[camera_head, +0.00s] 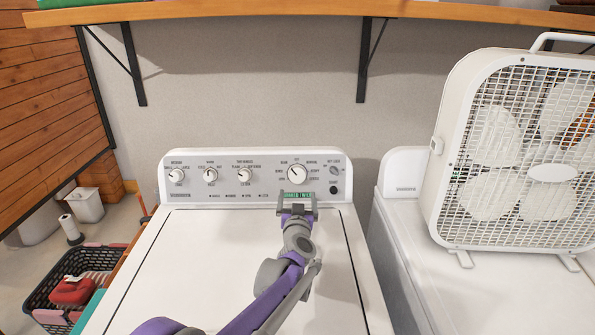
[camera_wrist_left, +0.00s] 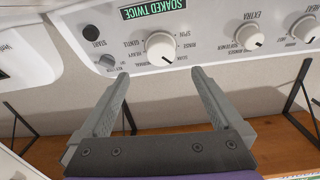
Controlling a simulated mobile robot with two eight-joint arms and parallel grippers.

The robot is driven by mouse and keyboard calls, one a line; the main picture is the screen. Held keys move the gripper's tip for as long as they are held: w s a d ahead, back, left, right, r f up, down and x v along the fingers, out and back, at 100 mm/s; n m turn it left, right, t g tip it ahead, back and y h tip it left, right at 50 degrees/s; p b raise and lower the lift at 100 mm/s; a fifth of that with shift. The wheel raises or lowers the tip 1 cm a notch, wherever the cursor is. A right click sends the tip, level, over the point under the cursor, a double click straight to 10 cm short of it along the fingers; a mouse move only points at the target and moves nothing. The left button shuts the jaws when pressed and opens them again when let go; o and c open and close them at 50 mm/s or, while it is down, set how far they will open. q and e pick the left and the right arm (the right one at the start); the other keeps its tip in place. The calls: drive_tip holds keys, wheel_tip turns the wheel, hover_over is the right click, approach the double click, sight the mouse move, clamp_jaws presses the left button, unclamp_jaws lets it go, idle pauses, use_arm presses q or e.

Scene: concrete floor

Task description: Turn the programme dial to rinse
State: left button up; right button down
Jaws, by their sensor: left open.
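The programme dial (camera_head: 297,173) is the large white knob at the right of the washer's control panel (camera_head: 262,163). Its dark pointer mark leans to the upper left in the head view. The dial also shows upside down in the left wrist view (camera_wrist_left: 160,45), ringed by small words I cannot all read. My left gripper (camera_head: 298,197) is open and empty, just below the dial in the head view. In the left wrist view its two fingers (camera_wrist_left: 159,72) are spread to either side of the dial and look apart from it. My right gripper is not in view.
A green "SOAKED TWICE" label (camera_wrist_left: 155,9) sits below the dial. Smaller knobs (camera_head: 211,174) line the panel's left; a dark start button (camera_head: 333,190) is at right. A box fan (camera_head: 520,150) stands on the neighbouring machine. A wooden shelf (camera_head: 250,10) runs above.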

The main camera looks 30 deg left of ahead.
sight(298, 177)
use_arm(q)
drive_tip(key=p+x, duration=0.1)
drive_tip(key=x, duration=1)
drive_tip(key=shift+w+a, duration=0.1)
drive_tip(key=shift+w, duration=0.05)
drive_tip(key=c, duration=1.4)
drive_tip(key=shift+n+y+b, duration=0.3)
drive_tip(key=shift+n+b, duration=0.1)
drive_tip(key=shift+n, duration=0.6)
drive_tip(key=n+g+y+b, duration=0.1)
drive_tip(key=n, duration=0.1)
drive_tip(key=shift+n, duration=0.4)
drive_tip(key=shift+n+g+y, duration=0.4)
drive_tip(key=shift+n+g, duration=0.3)
drive_tip(key=shift+n, duration=1.7)
